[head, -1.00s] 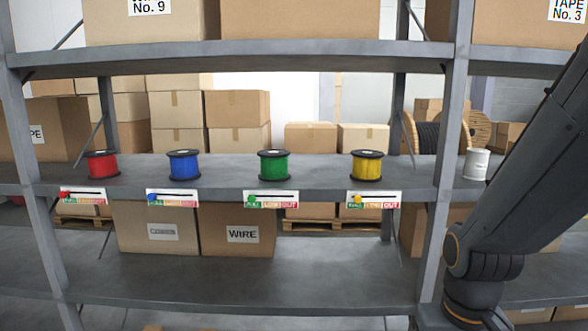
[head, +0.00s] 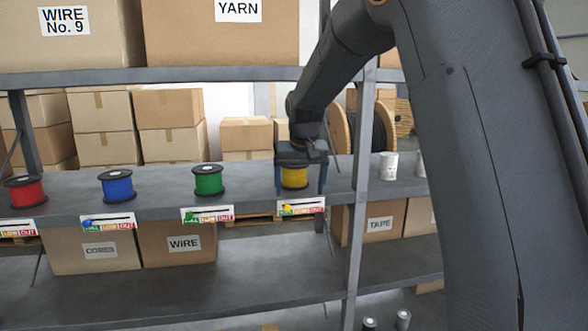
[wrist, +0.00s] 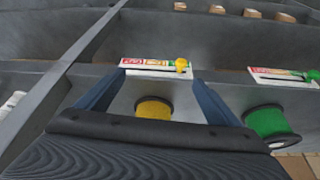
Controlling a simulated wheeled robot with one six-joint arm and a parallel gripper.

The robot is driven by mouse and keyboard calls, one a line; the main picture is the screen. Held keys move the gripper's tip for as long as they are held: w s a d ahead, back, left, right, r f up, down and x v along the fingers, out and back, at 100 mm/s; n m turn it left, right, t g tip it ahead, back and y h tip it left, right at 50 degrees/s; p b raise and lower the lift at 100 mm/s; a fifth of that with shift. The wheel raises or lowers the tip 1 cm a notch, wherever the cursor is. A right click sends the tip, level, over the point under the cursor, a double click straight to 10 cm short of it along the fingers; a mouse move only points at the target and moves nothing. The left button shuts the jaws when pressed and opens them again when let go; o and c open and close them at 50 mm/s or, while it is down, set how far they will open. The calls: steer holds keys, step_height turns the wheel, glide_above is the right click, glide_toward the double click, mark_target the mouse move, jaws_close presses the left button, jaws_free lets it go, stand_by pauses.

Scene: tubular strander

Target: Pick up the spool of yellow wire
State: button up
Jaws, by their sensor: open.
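The spool of yellow wire (head: 294,178) stands on the middle shelf, behind a label card with a yellow marker (head: 301,207). My gripper (head: 300,190) is open, with one finger on each side of the spool in the head view. In the wrist view, the yellow spool (wrist: 153,107) shows between the two fingers of my gripper (wrist: 155,90), with a gap visible on each side. The top of the spool is hidden behind my gripper in the head view, and its near part is hidden in the wrist view.
The green spool (head: 208,180) stands to the left of the yellow one, with blue (head: 117,186) and red (head: 25,191) spools further left. A grey shelf post (head: 357,200) and a white spool (head: 388,166) are on the right. The upper shelf (head: 160,75) runs above.

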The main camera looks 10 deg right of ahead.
mark_target(295, 173)
steer(key=w+p, duration=0.1)
steer(key=w, duration=0.3)
steer(key=w+p, duration=0.1)
steer(key=w, duration=0.3)
steer(key=w+d+p, duration=0.1)
steer(key=w+p, duration=0.1)
steer(key=w, duration=0.2)
steer(key=shift+w+d+r, duration=0.1)
steer(key=shift+w+r, duration=0.1)
steer(key=shift+w, duration=0.1)
steer(key=shift+w+f+p, duration=0.1)
steer(key=shift+f+p, duration=0.4)
steer(key=shift+p, duration=0.05)
steer(key=c, duration=1.3)
